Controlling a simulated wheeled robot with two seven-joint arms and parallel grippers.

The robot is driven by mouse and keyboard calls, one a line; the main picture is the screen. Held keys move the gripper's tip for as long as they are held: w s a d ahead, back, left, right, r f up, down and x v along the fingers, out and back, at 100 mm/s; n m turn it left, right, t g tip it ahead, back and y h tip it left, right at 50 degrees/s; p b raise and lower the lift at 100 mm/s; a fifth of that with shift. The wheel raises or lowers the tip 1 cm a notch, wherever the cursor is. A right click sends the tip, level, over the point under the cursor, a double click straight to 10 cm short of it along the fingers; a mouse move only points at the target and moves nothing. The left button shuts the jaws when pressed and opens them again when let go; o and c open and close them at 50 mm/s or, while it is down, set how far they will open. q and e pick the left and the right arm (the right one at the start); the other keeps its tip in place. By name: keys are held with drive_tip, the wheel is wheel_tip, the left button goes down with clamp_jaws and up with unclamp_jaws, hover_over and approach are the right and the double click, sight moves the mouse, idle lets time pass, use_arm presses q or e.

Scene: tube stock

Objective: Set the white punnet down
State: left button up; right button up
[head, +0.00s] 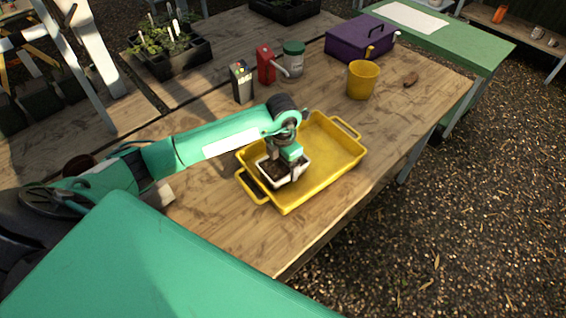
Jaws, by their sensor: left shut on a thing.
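The white punnet (298,174) is a small white tub with dark soil-like contents. It is at the left part of the yellow tray (335,171), inside the tray's outline. My left gripper (285,164) points down over the punnet and is shut on it. The gripper and wrist hide part of the punnet. I cannot tell whether the punnet's base touches the tray floor. The rest of the tray is empty. My right gripper is not in view.
Behind the tray on the wooden table (225,225) stand a yellow pot (362,80), a red can (266,64), a green-lidded jar (293,58), a dark box (241,82) and a purple case (358,38). A seedling tray (180,62) is at back left. The front table area is clear.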

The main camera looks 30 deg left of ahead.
use_arm(q)
drive_tip(key=shift+f, duration=0.4)
drive_tip(key=shift+f, duration=0.1)
drive_tip(key=shift+f, duration=0.15)
drive_tip(key=o, duration=1.1)
drive_tip(key=shift+c, duration=0.2)
